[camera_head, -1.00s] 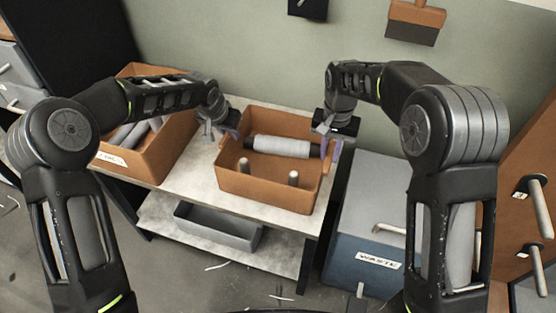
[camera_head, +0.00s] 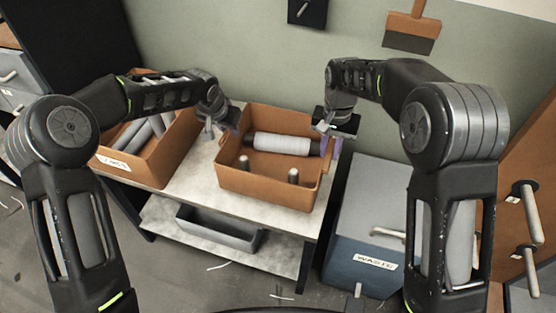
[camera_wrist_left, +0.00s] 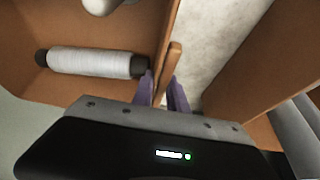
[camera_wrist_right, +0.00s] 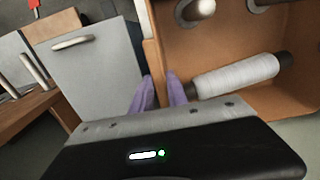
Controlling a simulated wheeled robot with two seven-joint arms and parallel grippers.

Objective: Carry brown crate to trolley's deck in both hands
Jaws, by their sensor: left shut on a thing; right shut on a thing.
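The brown crate (camera_head: 270,186) is over the pale top of a two-level stand (camera_head: 190,190). A grey-white spool (camera_head: 282,144) lies inside it, with two upright pegs at its near side. My left gripper (camera_head: 225,130) is at the crate's left side; the left wrist view shows its purple fingers (camera_wrist_left: 162,92) shut on a brown upright piece of that side. My right gripper (camera_head: 330,146) is at the right side, its fingers (camera_wrist_right: 158,92) shut on the crate's edge there. I cannot tell whether the crate touches the surface. I cannot identify the trolley for certain.
Another brown crate (camera_head: 137,160) with grey rolls stands close on the left. A blue-grey box labelled WASTE (camera_head: 350,250) stands at the right of the stand. A grey tray (camera_head: 215,232) is on the lower shelf. Pegs (camera_head: 528,245) stick out of a brown panel at far right.

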